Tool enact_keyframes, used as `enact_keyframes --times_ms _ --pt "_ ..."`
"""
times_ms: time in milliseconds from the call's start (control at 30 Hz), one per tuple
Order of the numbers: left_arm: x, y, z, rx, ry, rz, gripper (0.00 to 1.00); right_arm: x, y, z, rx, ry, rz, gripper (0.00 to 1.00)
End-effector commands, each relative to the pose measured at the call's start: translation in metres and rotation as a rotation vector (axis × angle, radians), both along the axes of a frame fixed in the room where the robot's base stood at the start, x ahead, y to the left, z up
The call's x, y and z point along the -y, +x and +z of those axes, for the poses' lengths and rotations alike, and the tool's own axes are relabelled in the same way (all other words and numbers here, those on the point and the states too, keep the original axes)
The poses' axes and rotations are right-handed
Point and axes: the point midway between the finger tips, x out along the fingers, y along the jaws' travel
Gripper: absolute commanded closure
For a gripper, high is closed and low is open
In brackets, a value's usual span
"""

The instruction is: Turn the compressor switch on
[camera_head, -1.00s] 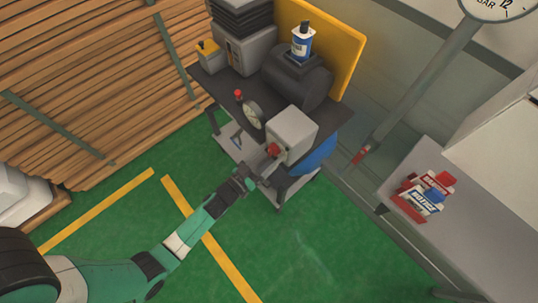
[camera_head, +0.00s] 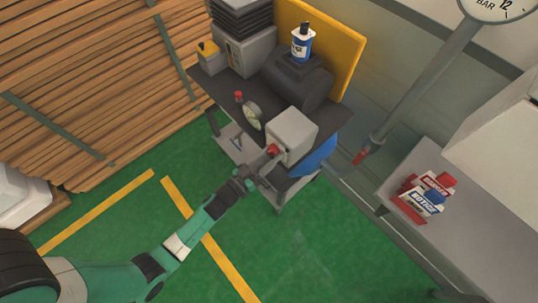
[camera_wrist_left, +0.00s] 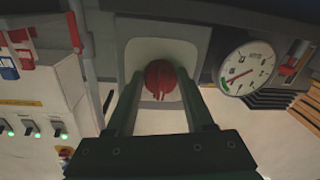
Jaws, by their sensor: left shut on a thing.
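The compressor switch is a round red knob (camera_head: 273,150) on the front of a grey box (camera_head: 298,127) at the cart's near side. In the left wrist view the red knob (camera_wrist_left: 160,84) sits between the two fingers on the pale face of the box (camera_wrist_left: 142,50). My left gripper (camera_head: 264,166) reaches up to the knob from the lower left. In the left wrist view the left gripper (camera_wrist_left: 159,76) is shut on the knob, one finger on each side. The fingers hide the knob's edges. My right gripper is not in view.
The dark cart (camera_head: 212,88) carries a black tank (camera_head: 297,80), a blue-labelled bottle (camera_head: 302,42) and a dial gauge (camera_head: 252,115), also in the wrist view (camera_wrist_left: 247,68). Stacked planks (camera_head: 90,80) stand left; a grey table (camera_head: 470,235) stands right. Green floor is clear in front.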

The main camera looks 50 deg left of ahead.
Motion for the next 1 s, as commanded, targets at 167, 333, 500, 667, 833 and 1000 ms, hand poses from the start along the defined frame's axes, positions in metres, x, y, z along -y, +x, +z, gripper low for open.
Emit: enact_keyframes --times_ms 167,333,500,667,833,1000 --pt "0.000 0.000 -0.001 0.000 0.069 0.000 1.00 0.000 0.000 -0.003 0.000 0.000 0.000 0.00" --pt "-0.001 0.000 -0.002 0.000 0.188 0.000 1.00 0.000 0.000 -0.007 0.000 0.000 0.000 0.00" --pt "-0.002 0.000 -0.002 -0.002 0.339 0.002 1.00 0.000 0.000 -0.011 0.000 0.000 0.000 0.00" --pt "-0.003 0.000 -0.002 -0.004 0.492 0.002 1.00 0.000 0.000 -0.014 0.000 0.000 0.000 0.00" --pt "-0.003 0.000 -0.002 -0.005 0.652 0.001 1.00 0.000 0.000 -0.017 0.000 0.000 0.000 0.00" --pt "-0.004 0.000 -0.002 -0.006 0.794 0.001 1.00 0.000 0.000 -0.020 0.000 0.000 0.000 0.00"
